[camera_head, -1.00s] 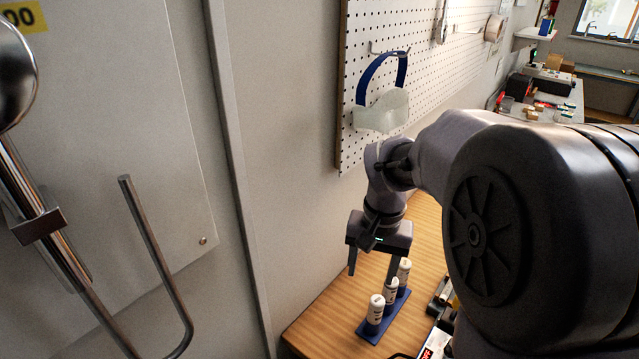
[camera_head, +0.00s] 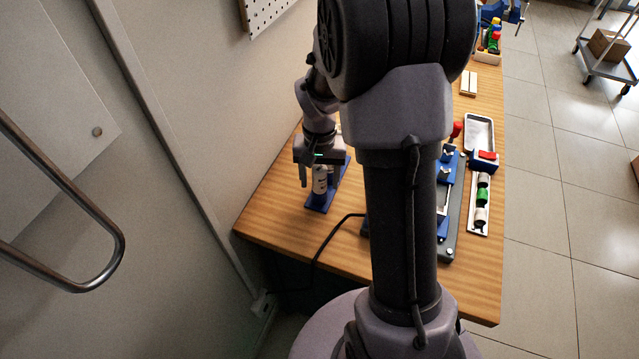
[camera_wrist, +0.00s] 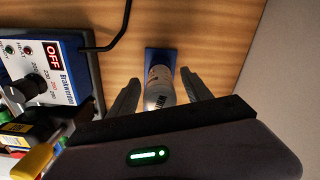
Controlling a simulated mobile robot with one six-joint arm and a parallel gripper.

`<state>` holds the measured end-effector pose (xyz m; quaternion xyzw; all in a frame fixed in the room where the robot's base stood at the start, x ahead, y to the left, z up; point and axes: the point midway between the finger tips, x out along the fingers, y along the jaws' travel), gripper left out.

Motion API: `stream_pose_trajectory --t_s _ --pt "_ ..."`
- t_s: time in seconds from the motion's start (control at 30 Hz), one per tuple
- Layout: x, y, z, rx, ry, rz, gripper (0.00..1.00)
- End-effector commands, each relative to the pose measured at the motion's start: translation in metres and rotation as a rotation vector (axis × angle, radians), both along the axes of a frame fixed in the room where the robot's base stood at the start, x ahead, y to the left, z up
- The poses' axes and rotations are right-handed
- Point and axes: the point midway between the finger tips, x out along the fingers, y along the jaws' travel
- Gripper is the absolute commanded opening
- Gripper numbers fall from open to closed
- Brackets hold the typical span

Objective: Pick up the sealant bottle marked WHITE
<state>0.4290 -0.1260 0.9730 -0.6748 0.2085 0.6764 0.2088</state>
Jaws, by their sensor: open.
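The wall is close on the left.

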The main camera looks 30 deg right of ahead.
Motion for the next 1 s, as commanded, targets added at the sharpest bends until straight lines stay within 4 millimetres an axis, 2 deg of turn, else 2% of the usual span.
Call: stream_pose_trajectory --t_s 0.03,0.2,0.4,0.5,0.77,0.87,1.0 --pt "0.000 0.000 -0.005 -0.001 -0.001 0.000 0.58" --pt "0.001 0.000 -0.003 0.000 -0.002 0.000 0.56" --pt "0.000 0.000 -0.002 -0.001 -0.002 0.000 0.16" --pt "0.000 0.000 -0.002 -0.001 -0.002 0.000 0.00" --pt "0.000 0.000 0.000 -0.001 -0.002 0.000 0.00" --pt "0.001 0.000 0.018 -0.001 -0.004 0.001 0.00" --pt "0.001 0.000 0.059 -0.001 -0.005 0.000 0.00"
